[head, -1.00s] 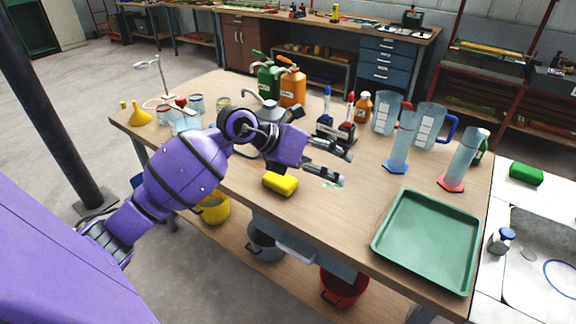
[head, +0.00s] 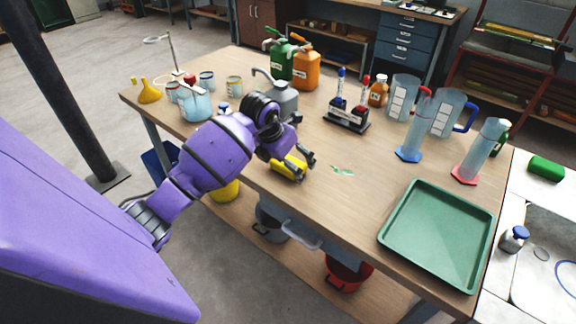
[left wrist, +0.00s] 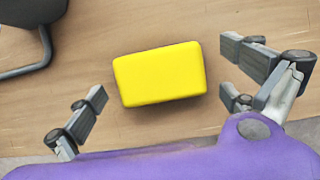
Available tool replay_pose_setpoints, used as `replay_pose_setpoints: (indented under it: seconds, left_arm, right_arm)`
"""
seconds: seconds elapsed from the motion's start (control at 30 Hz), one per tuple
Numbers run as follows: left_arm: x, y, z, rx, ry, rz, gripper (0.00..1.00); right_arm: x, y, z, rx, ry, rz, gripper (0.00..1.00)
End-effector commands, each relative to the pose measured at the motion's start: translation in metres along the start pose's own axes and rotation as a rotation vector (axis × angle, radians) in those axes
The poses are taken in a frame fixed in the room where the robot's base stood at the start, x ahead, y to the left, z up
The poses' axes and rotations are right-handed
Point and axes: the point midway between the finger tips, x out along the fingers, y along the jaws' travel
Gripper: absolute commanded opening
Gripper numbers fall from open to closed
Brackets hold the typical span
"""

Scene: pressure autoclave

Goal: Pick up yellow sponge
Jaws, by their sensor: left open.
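The yellow sponge (head: 290,168) lies on the wooden table (head: 330,215) near its front edge. My left gripper (head: 303,166) is open over the sponge and partly hides it in the head view. In the left wrist view the whole sponge (left wrist: 160,74) shows between the two spread fingers of the left gripper (left wrist: 170,90), with a gap on each side. The fingers do not appear to touch it. My right gripper is not in view.
A marker stand (head: 347,117), cylinders and jugs stand farther back. A green tray (head: 440,235) lies at the right. The table between the sponge and tray is mostly clear, with a small green stain (head: 342,170).

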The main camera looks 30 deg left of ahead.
Motion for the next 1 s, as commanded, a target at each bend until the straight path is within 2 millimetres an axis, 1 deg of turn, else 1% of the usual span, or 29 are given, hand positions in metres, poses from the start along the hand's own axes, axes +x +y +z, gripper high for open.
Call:
replay_pose_setpoints:
  seconds: [0.07,0.27,0.37,0.5,0.53,0.57,0.87,1.0]
  left_arm:
    - [0.0038,0.0,0.0002,0.0,-0.001,0.0,1.0]
    - [0.0042,0.0002,0.0,0.0,-0.001,0.001,1.0]
    - [0.0042,0.0002,0.0,0.0,-0.001,0.001,0.88]
    - [0.0041,0.0001,-0.0001,0.0,-0.001,0.001,0.7]
    - [0.0041,0.0001,-0.0001,0.0,-0.001,0.001,0.66]
    - [0.0041,0.0001,-0.0001,0.0,-0.001,0.001,0.64]
    - [0.0038,0.0002,0.0,0.0,-0.001,0.001,0.64]
    - [-0.0012,0.0003,0.0025,0.001,-0.002,0.001,0.64]
  right_arm:
    - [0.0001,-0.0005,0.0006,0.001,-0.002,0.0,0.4]
    - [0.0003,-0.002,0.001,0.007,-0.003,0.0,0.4]
    - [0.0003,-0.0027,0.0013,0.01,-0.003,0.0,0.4]
    - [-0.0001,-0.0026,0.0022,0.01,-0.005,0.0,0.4]
    - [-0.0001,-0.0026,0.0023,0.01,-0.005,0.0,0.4]
    - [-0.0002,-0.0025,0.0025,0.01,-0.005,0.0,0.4]
    - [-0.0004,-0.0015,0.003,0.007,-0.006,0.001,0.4]
    - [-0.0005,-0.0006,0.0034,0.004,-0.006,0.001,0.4]
